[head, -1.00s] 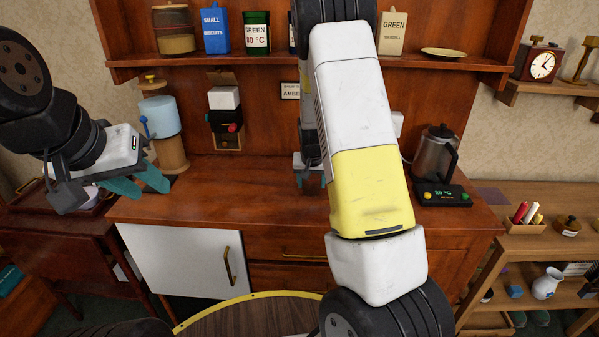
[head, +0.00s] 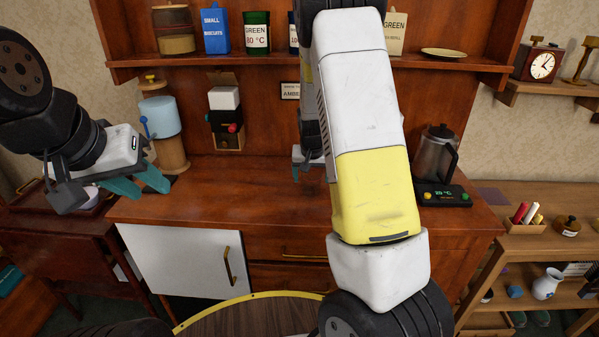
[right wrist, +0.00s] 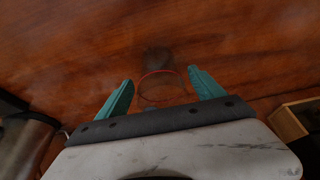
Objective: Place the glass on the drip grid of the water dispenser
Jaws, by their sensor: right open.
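The glass (right wrist: 163,72) shows in the right wrist view as a clear shape with a thin reddish rim over the wooden counter. My right gripper (right wrist: 161,92) is open, its teal fingers on either side of the glass rim with gaps visible. In the head view the right gripper (head: 308,163) is mostly hidden by my own forearm, and I cannot make out the glass there. The water dispenser, a pale blue tank (head: 160,116) with a blue tap on a wooden stand, is at the counter's left. Its drip grid is not clearly visible. My left gripper (head: 143,186) is open and empty in front of it.
A kettle (head: 434,155) on a black base stands at the counter's right. A small device with a red knob (head: 224,118) is at the back panel. A shelf (head: 280,62) with tins runs above. The wooden counter (head: 235,205) is clear at centre left.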

